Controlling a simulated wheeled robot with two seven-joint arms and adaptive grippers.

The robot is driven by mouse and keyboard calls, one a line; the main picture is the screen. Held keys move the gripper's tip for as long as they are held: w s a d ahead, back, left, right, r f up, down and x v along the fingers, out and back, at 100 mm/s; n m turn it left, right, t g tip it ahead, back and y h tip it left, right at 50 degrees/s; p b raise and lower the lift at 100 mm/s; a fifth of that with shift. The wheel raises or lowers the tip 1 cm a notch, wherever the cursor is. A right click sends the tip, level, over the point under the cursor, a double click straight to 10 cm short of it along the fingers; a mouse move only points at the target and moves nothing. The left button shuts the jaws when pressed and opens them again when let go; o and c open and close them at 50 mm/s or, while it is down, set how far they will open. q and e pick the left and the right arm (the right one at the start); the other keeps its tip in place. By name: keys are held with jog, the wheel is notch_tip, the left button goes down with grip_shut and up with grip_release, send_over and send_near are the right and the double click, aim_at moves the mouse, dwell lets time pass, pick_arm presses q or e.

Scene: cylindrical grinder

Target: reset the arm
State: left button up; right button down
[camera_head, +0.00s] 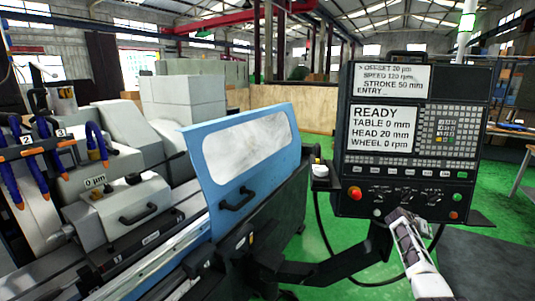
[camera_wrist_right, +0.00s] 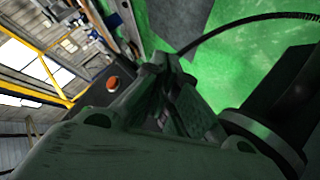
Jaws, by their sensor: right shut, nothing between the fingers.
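My right gripper (camera_head: 398,220) is in front of the lower edge of the control panel (camera_head: 478,85), with its arm coming up from the bottom right. In the right wrist view its fingers (camera_wrist_right: 165,68) are together, with nothing visible between them. An orange-red round button (camera_wrist_right: 112,84) shows just to the left of the fingers there. I cannot tell whether the gripper touches the panel. The panel screen reads READY, table 0 mm, head 20 mm, wheel 0 rpm. My left gripper is not in view.
The grinder's blue door (camera_head: 205,185) with a window stands left of the panel. Blue hoses (camera_head: 95,140) are at the far left. A black cable (camera_head: 325,235) hangs below the panel. Green floor (camera_head: 310,265) lies open around the panel arm. A table (camera_head: 515,131) stands at right.

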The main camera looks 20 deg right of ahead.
jog(key=s+a+f+n+t+y, duration=0.1)
jog(key=s+a+f+n, duration=0.25)
jog(key=f, duration=0.65)
jog(key=s+a+f+n+t+y, duration=0.1)
jog(key=s+a+f+n, duration=0.3)
jog(key=f, duration=0.6)
jog(key=s+f+n+t+y, duration=0.15)
jog(key=s+f, duration=0.35)
jog(key=f, duration=0.5)
jog(key=s+a+f+n+y, duration=0.1)
jog(key=s+a+f+n, duration=0.15)
jog(key=s+f, duration=0.55)
jog(key=s+a+f+n+g+y, duration=0.1)
jog(key=s+a+f, duration=0.25)
jog(key=s, duration=0.85)
jog(key=s+a+f+n+y, duration=0.1)
jog(key=s+a+f+n, duration=0.1)
jog(key=s+a+f, duration=0.5)
jog(key=s+a+f+y+b, duration=0.1)
jog(key=a+f, duration=0.4)
jog(key=a, duration=0.9)
jog(key=s+a+f+m+y+b, duration=0.1)
jog(key=s+a+f+y+b, duration=0.1)
jog(key=a, duration=1.1)
jog(key=s+a+f+m+y+b, duration=0.1)
jog(key=a+f, duration=0.6)
jog(key=a, duration=0.7)
jog(key=shift+s+a+f+g+y, duration=0.4)
jog(key=shift+s+y, duration=0.35)
jog(key=shift+s, duration=0.5)
